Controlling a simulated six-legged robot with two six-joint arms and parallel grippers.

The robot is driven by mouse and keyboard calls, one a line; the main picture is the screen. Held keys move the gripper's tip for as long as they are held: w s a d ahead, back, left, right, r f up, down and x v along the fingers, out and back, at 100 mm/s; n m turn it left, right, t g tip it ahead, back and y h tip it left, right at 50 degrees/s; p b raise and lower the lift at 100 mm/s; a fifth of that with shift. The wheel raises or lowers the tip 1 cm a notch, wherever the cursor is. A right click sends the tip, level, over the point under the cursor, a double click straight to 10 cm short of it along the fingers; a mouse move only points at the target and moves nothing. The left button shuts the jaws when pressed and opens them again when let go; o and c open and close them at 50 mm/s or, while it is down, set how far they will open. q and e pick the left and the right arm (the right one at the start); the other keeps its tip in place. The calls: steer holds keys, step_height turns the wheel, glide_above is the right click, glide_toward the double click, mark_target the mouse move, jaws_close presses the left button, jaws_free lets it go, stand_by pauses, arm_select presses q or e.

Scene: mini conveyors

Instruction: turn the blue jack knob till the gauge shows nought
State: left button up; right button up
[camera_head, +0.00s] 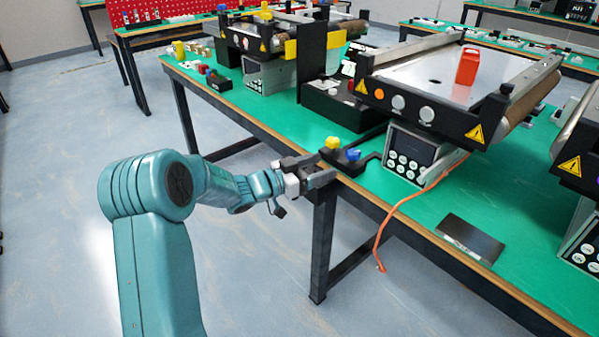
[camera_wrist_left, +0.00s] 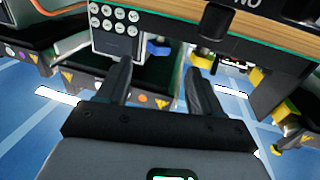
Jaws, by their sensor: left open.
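The blue knob (camera_head: 353,154) sits on a small black block near the table's front edge, beside a yellow knob (camera_head: 332,143). In the left wrist view a blue knob (camera_wrist_left: 158,48) shows beyond the gap between my fingers. My left gripper (camera_head: 322,174) is at the table edge, just left of and in front of the blue knob. It is open, with nothing between its fingers (camera_wrist_left: 158,82) and apart from the knob. A control box with a dark display (camera_head: 412,147) stands under the conveyor; I cannot read any gauge value. My right gripper is not in view.
A conveyor (camera_head: 430,85) carrying an orange-red block (camera_head: 467,66) stands behind the knobs. An orange cable (camera_head: 400,207) hangs over the table's front edge. A dark flat plate (camera_head: 470,238) lies to the right. Open floor (camera_head: 245,260) lies in front of the table.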

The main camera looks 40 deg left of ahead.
arm_select(q)
steer(key=v, duration=0.6)
